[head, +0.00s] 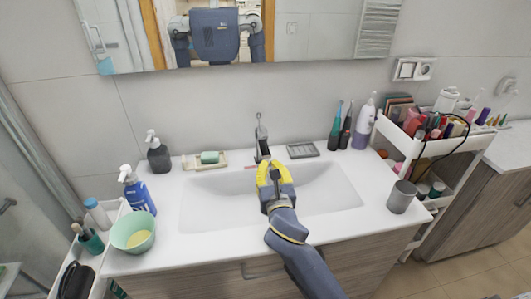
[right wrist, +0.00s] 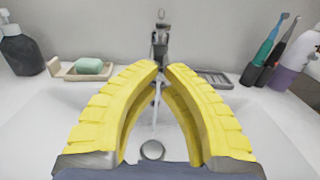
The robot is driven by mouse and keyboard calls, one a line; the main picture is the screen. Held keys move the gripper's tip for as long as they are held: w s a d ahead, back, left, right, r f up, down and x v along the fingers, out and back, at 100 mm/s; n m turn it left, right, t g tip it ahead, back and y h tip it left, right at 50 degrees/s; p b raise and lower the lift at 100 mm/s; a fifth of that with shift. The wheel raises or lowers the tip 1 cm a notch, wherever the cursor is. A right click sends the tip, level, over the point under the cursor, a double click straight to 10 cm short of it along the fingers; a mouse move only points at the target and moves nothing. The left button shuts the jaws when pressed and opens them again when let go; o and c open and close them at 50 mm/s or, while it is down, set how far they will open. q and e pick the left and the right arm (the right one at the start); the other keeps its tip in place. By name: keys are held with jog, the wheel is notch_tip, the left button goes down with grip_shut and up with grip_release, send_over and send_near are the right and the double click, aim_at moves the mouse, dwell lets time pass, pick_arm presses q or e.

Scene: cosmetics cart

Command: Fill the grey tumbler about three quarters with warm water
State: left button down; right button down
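The grey tumbler (head: 401,197) stands upright on the right front of the white counter, right of the basin. I cannot see whether there is water in it. The tap (head: 262,140) stands behind the basin; it also shows in the right wrist view (right wrist: 161,40). A thin pale line below the spout toward the drain (right wrist: 152,150) may be water. My right gripper (head: 268,165) is over the basin with its yellow fingers apart and nothing between them. Its tips point at the tap; I cannot tell whether they touch it. My left gripper is out of view.
A soap dish (head: 208,160) and a dark pump bottle (head: 158,155) stand left of the tap. A grey tray (head: 302,150), toothbrushes (head: 336,128) and a white bottle (head: 364,124) stand right. A full cart (head: 440,160) borders the counter on the right. A green bowl (head: 133,232) is at left.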

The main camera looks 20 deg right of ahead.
aim_at(265, 154)
jog(key=w, duration=0.3)
jog(key=w+d, duration=0.1)
jog(key=w, duration=0.5)
jog(key=shift+w+d+r, duration=0.1)
jog(key=shift+w+d, duration=0.1)
jog(key=shift+w, duration=0.15)
jog(key=shift+w+r, duration=0.1)
jog(key=shift+r, duration=0.7)
